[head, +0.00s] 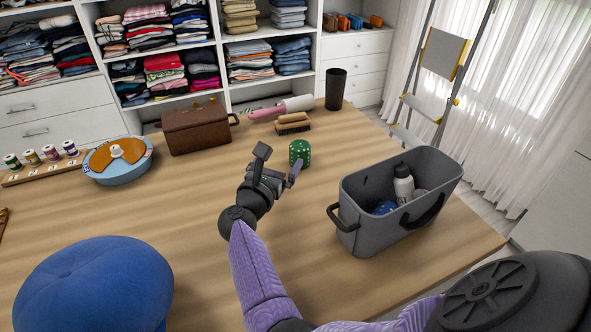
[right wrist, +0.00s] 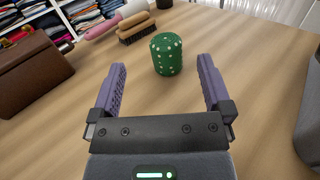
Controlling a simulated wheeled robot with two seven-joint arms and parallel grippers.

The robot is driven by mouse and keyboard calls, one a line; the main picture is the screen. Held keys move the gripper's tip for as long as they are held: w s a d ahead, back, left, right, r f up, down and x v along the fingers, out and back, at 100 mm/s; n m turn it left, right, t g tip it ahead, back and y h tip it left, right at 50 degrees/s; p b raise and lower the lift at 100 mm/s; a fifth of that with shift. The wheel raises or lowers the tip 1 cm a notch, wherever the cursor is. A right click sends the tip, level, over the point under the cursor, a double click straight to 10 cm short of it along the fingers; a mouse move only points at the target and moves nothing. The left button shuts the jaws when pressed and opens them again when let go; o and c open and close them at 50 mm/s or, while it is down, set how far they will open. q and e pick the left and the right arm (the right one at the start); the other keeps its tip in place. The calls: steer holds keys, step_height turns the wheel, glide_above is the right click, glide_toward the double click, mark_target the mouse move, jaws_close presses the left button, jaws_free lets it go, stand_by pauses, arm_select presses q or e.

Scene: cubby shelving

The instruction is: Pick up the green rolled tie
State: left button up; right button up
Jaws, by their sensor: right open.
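The green rolled tie (head: 299,152) with pale dots stands upright on the wooden table in the head view. It also shows in the right wrist view (right wrist: 166,54), beyond the fingertips and roughly centred between them. My right gripper (head: 280,158) is open and empty, close to the tie on its near side. In the right wrist view its two purple fingers (right wrist: 162,70) are spread apart, with a gap wider than the tie. The tie does not appear to be touched. My left gripper is not in view.
A grey bin (head: 352,203) holding a bottle stands to the right. A brown case (head: 196,127), a brush (head: 293,124), a pink-handled roller (head: 282,108) and a black cup (head: 335,89) stand behind. A blue cushion (head: 92,285) is at the near left. Table around the tie is clear.

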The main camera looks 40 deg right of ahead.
steer(key=b, duration=0.3)
glide_toward(296, 156)
steer(key=shift+w+d+f, duration=0.2)
steer(key=shift+w+d, duration=0.15)
steer(key=shift+w, duration=0.15)
steer(key=shift+w+d+f, duration=0.1)
steer(key=shift+w+d, duration=0.05)
steer(key=shift+d, duration=0.15)
steer(key=x, duration=0.3)
steer(key=b+x, duration=0.1)
steer(key=x, duration=0.2)
steer(key=b+x, duration=0.1)
steer(key=x, duration=0.2)
steer(key=shift+s+d+r, duration=0.15)
steer(key=shift+s+r, duration=0.1)
steer(key=shift+w+d, duration=0.15)
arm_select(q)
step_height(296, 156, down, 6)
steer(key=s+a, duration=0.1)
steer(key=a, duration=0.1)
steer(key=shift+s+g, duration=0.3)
arm_select(e)
steer(key=shift+r, duration=0.15)
steer(key=c, duration=1.1)
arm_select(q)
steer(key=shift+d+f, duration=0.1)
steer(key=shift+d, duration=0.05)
